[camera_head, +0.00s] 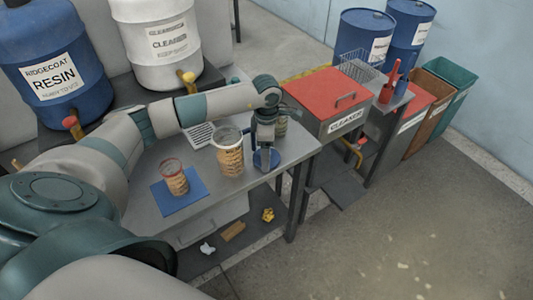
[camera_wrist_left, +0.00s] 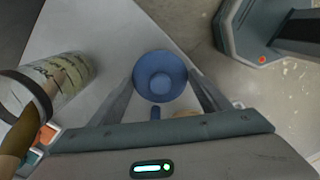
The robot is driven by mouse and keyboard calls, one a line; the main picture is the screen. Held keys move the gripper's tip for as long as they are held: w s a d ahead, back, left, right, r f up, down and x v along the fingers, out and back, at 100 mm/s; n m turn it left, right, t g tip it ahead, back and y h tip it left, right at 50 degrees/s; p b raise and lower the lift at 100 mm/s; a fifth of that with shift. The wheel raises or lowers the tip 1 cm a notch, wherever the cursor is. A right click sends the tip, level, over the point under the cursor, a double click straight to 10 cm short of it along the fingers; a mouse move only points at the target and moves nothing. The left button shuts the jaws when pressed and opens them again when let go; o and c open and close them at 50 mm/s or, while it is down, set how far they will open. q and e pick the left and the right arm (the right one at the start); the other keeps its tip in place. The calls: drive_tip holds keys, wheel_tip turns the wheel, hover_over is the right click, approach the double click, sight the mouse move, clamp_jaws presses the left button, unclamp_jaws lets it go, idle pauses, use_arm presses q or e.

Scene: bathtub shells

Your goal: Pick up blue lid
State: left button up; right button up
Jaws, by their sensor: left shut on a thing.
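The blue lid (camera_head: 267,161) is a small round piece at the right end of the grey workbench (camera_head: 300,148). My left gripper (camera_head: 266,148) reaches down over it from above. In the left wrist view the blue lid (camera_wrist_left: 160,76) shows as a round disc with a paler centre, between the two fingers of my left gripper (camera_wrist_left: 162,86). The fingers are shut on it. I cannot tell whether the lid touches the bench or is just above it.
A labelled tub (camera_head: 229,155) stands just left of the lid. A small cup (camera_head: 174,178) stands on a blue mat (camera_head: 196,183). Another container (camera_head: 281,124) is partly hidden behind my gripper. A red-topped cleaner box (camera_head: 330,98) is to the right. The floor right of the bench is clear.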

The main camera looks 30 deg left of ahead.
use_arm(q)
drive_tip(key=shift+b, duration=0.55)
drive_tip(key=s+d+b, duration=0.3)
drive_tip(key=d, duration=0.5)
drive_tip(key=s+d+b, duration=0.3)
drive_tip(key=s+d, duration=0.1)
drive_tip(key=d, duration=0.4)
drive_tip(key=shift+d+r, duration=0.25)
drive_tip(key=shift+d, duration=0.05)
use_arm(e)
wheel_tip(320, 180, down, 7)
drive_tip(key=w, duration=0.2)
drive_tip(key=shift+w+a+r+t, duration=0.15)
drive_tip(key=shift+w+a+t, duration=0.05)
drive_tip(key=shift+a+t, duration=0.15)
drive_tip(key=shift+s, duration=0.25)
